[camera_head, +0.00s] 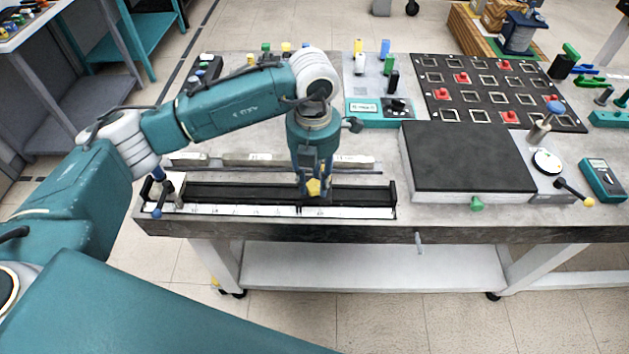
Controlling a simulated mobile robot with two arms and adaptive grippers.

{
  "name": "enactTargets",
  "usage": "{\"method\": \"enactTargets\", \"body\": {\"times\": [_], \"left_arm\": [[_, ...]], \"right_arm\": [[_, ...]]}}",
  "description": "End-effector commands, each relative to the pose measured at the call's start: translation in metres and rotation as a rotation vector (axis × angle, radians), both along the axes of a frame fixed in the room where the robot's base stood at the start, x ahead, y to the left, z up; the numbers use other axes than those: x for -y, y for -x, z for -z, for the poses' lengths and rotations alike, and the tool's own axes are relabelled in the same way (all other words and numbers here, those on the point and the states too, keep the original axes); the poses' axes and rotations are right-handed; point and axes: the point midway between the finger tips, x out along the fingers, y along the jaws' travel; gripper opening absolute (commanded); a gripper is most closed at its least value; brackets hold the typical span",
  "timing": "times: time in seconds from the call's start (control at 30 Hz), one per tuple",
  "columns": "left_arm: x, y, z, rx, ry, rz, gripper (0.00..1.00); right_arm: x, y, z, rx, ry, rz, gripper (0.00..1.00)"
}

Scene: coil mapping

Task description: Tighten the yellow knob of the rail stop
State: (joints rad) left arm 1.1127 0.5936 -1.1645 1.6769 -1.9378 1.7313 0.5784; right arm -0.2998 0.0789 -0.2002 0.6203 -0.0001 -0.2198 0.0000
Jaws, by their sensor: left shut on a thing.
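The black rail (240,191) lies along the front left of the bench, with a white scale strip (240,210) on its front side. The yellow knob (313,187) shows at the rail, right of its middle. My left gripper (313,182) points down over the rail and is shut on the yellow knob. The rail stop's body is mostly hidden behind the gripper and knob. My right gripper is not in view.
A black-topped box (466,157) stands right of the rail, close to it. A blue-knobbed lever (158,210) is at the rail's left end. Behind are a teal meter box (379,111) and a black slotted panel (497,92). The bench's front edge is just before the rail.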

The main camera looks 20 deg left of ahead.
Motion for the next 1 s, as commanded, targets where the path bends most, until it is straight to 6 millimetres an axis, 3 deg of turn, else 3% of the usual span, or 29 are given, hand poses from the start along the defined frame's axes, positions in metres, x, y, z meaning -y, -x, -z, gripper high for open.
{"method": "enactTargets", "body": {"times": [0.3,0.33,0.43,0.77,1.0], "left_arm": [[-0.002,0.006,0.004,-0.020,-0.009,0.008,0.03],[-0.002,0.007,0.004,-0.020,-0.009,0.008,0.31],[-0.002,0.006,0.004,-0.019,-0.008,0.007,0.47],[-0.001,0.003,-0.002,-0.008,-0.003,0.003,0.47],[-0.001,0.001,-0.040,-0.003,-0.003,0.004,0.47]], "right_arm": [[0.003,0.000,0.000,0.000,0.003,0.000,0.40],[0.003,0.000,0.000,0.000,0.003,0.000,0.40],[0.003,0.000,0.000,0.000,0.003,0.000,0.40],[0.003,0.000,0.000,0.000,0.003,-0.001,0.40],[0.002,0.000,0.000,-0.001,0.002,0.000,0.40]]}}
